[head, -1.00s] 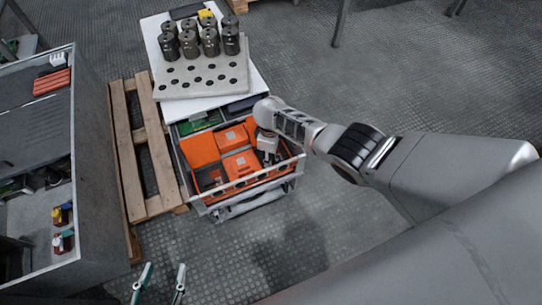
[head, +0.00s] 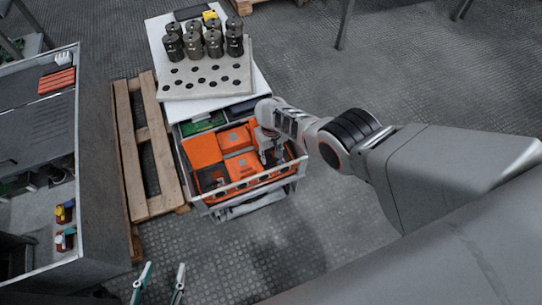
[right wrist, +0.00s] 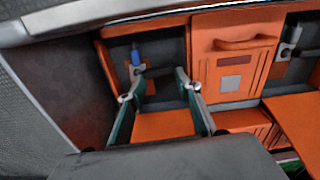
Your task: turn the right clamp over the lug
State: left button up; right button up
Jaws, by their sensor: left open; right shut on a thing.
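The right clamp (right wrist: 136,55) shows in the right wrist view as a small blue piece on a metal plate, in a dark recess at the upper left. My right gripper (right wrist: 155,84) reaches into that recess with its fingers just by the clamp. It is shut on the clamp, though the contact itself is hard to make out. In the head view my right gripper (head: 268,155) is at the right end of the crate (head: 247,184). The lug cannot be made out. My left gripper (head: 158,285) is open and empty at the bottom edge of the head view.
Orange modules (head: 202,151) fill much of the crate. One module with a handle (right wrist: 245,42) stands beside the recess, with another metal fitting (right wrist: 290,42) beyond it. A holed board (head: 205,82) with dark cylinders is behind. A pallet (head: 150,135) and a grey cabinet lie left.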

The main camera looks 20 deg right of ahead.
jog(key=shift+s+f+m, duration=0.2)
jog(key=shift+s, duration=0.3)
jog(key=shift+s+f+m, duration=0.15)
jog(key=shift+s+m, duration=0.05)
jog(key=shift+s, duration=0.3)
jog(key=shift+d+f, duration=0.1)
jog(key=shift+s, duration=0.1)
jog(key=o, duration=1.1)
jog(key=shift+w+a+r, duration=0.2)
jog(key=shift+w, duration=0.1)
